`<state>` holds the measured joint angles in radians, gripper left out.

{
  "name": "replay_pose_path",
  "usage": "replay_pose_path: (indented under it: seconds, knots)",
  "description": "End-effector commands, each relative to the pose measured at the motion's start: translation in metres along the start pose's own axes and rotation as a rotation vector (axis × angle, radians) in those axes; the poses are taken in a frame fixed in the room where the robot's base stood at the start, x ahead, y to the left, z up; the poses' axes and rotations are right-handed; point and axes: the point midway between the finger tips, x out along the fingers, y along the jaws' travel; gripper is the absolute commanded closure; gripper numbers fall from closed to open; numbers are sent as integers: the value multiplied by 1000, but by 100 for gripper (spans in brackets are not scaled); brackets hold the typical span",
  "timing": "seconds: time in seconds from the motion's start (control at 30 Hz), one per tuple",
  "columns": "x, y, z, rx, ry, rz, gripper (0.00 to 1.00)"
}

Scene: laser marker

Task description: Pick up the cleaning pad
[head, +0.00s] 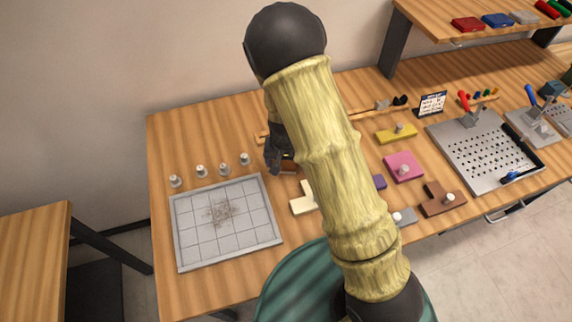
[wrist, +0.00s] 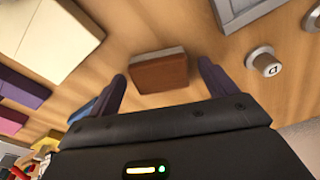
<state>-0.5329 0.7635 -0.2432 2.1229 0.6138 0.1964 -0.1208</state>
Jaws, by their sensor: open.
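The cleaning pad, as I take it, is a small brown block (wrist: 160,73) with a pale edge, lying on the wooden table. In the wrist view it lies just ahead of and between the fingertips of my open, empty gripper (wrist: 162,76). Wood shows between the pad and each finger. In the head view my gripper (head: 278,160) is low over the table, and a brown part of the pad (head: 288,167) shows beside it. My arm hides some of that area.
A grey gridded plate (head: 192,243) with a dark smudge lies to the left, with several small metal knobbed pieces behind it. A cream block (head: 301,205) is close to the gripper. Yellow (head: 391,135), pink (head: 403,161) and brown (head: 436,201) pieces lie right of my arm.

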Motion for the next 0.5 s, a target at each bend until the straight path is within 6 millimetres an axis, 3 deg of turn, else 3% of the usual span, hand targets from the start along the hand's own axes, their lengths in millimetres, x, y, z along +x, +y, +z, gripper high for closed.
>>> replay_pose_path:
  seconds: [0.03,0.2,0.3,0.5]
  knots:
    - [0,0,0,0,0,0,19]
    - [0,0,0,0,0,0,53]
    - [0,0,0,0,0,0,68]
    - [-1,0,0,0,0,0,68]
